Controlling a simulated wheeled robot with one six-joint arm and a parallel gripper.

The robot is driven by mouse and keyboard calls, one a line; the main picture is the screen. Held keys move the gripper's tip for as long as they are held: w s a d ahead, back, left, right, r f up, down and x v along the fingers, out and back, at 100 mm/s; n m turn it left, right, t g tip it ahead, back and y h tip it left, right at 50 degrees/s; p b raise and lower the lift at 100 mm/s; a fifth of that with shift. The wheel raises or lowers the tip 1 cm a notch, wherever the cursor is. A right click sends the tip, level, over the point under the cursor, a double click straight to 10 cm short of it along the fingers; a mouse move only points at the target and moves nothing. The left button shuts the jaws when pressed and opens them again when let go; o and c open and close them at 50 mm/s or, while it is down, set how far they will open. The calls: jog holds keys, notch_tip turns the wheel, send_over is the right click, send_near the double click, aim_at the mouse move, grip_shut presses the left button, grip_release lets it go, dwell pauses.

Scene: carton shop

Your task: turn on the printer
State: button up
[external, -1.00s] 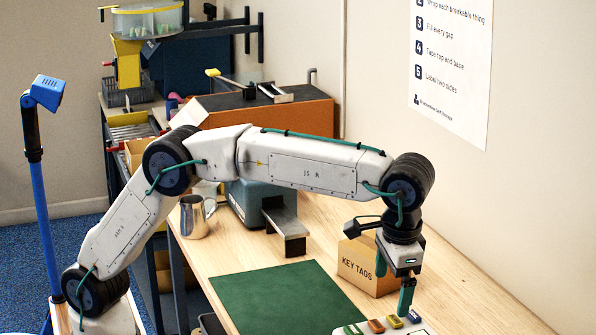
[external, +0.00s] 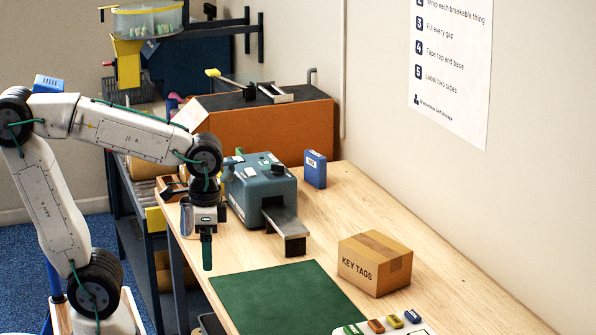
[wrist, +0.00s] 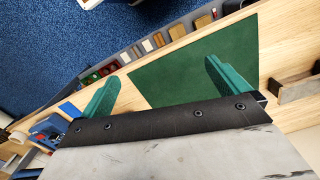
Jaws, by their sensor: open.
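A blue-grey machine (external: 262,188), which I take to be the printer, stands on the wooden table with a metal tongue (external: 287,228) at its front. A black knob-like part and small pale labels show on its top; I cannot make out a power switch or whether it is on. My gripper (external: 206,255) hangs in front and to the left of the machine, apart from it, pointing down. In the wrist view its two green fingers (wrist: 162,72) are spread with nothing between them. A grey metal piece (wrist: 298,90) shows at the right edge there.
A green mat (external: 285,298) lies in front of the machine. A KEY TAGS carton (external: 375,264) and a panel with coloured blocks (external: 395,322) are to the right. A small blue box (external: 315,169) and an orange case (external: 270,133) stand behind.

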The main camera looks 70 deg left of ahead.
jog(key=s+a+f+n+t, duration=0.1)
jog(key=s+a+n, duration=0.1)
jog(key=s+a, duration=0.4)
jog(key=shift+s+a+f+n+t, duration=0.15)
jog(key=shift+s+n+t, duration=0.25)
jog(key=shift+s, duration=0.35)
